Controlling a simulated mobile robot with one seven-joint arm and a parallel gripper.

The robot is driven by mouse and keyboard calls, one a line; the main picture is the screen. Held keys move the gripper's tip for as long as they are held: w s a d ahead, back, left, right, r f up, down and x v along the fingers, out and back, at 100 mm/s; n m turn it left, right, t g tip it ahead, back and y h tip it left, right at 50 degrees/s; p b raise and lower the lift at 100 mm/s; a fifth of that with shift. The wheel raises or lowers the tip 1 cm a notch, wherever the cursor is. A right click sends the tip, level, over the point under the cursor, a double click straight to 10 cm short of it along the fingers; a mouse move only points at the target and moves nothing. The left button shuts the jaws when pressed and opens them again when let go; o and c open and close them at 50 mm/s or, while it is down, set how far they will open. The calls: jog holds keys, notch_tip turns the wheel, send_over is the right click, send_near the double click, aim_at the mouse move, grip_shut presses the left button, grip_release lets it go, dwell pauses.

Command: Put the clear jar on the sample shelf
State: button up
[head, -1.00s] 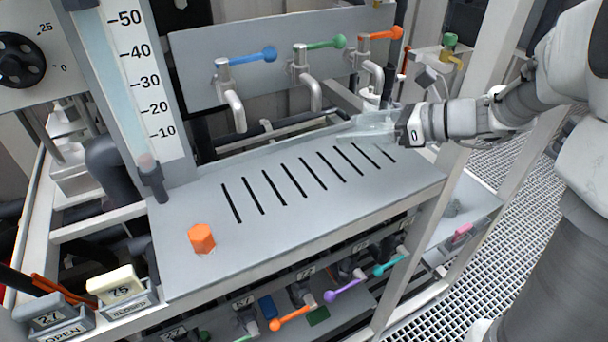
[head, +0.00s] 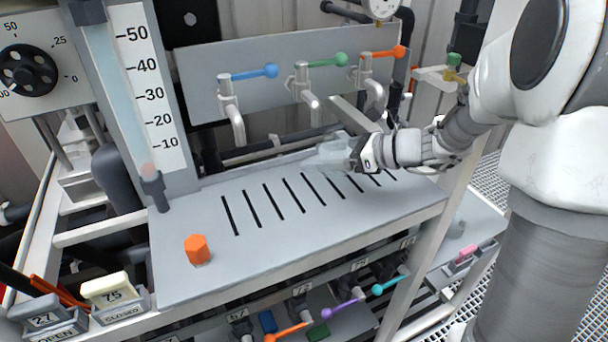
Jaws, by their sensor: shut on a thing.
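My gripper (head: 352,154) reaches in from the right, over the back right part of the slotted grey shelf top (head: 290,245). It is shut on a pale, see-through thing that looks like the clear jar (head: 330,153). The jar lies level with the gripper and points left, below the green-handled tap. Its lower edge is close to the slotted surface; I cannot tell whether it touches. The fingertips are hard to make out against the clear jar. No label names the sample shelf, so I cannot tell which surface it is.
Taps with blue (head: 270,71), green (head: 341,59) and orange (head: 399,52) handles stand behind the shelf top. An orange hexagonal piece (head: 197,249) sits at its front left. A tall gauge (head: 145,90) rises at the left. The front middle of the slotted top is clear.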

aim_at(303, 185)
jog(key=x, duration=0.5)
jog(key=shift+s+d+f, duration=0.15)
jog(key=shift+f, duration=2.15)
jog(key=shift+f, duration=0.15)
jog(key=o, duration=1.4)
